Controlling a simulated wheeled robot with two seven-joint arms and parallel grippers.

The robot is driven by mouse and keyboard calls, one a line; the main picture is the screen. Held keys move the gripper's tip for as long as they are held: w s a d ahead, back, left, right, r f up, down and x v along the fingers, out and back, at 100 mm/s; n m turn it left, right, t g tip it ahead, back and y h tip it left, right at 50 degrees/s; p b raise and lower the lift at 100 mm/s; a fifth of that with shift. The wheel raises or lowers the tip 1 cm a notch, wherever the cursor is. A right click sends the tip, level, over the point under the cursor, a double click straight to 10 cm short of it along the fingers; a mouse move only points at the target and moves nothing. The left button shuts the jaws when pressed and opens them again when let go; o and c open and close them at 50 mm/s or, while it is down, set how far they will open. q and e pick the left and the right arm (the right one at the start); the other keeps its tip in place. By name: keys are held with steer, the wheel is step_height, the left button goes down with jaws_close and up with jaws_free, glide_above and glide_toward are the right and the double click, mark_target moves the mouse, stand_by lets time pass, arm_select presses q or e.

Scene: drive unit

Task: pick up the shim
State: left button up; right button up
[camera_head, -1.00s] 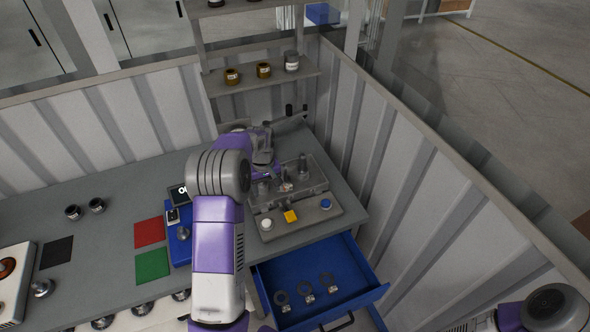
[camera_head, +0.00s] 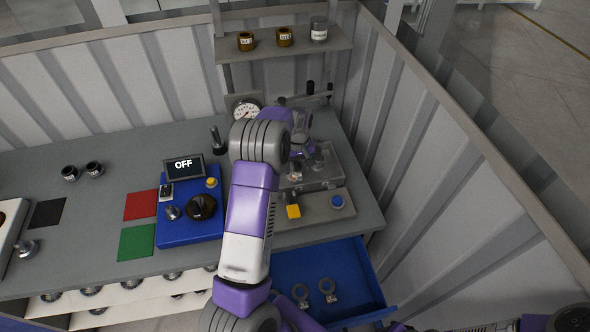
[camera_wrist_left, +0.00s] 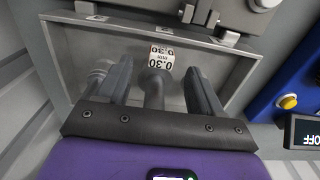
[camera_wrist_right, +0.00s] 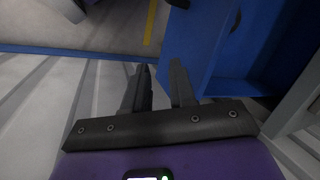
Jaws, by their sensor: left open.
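A white tag reading 0.30 (camera_wrist_left: 160,57), apparently a shim's label, lies in the grey fixture tray (camera_wrist_left: 232,88); the shim's ring cannot be made out. My left gripper (camera_wrist_left: 155,82) is open over the tray, its fingers on either side of a grey post (camera_wrist_left: 153,92) in front of the tag. In the head view the left arm hides much of this spot. Two ring-shaped shims with tags, one left (camera_head: 300,294) and one right (camera_head: 327,288), lie in the open blue drawer (camera_head: 362,290). My right gripper (camera_wrist_right: 159,66) is open and empty, away from the bench.
A blue control box (camera_head: 190,232) with an OFF screen (camera_head: 184,167) stands left of the left arm. The fixture has a yellow button (camera_head: 293,211) and a blue button (camera_head: 337,201). A dial gauge (camera_head: 246,110) stands behind. A ribbed wall (camera_head: 430,190) bounds the right side.

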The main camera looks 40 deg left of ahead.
mark_target(297, 174)
arm_select(q)
step_height(297, 174, down, 5)
steer(key=shift+a+r, duration=0.1)
steer(key=shift+r, duration=0.1)
steer(key=shift+s, duration=0.1)
steer(key=shift+c, duration=0.2)
steer(key=c, duration=1)
steer(key=shift+r, duration=0.15)
steer(key=shift+c, duration=0.2)
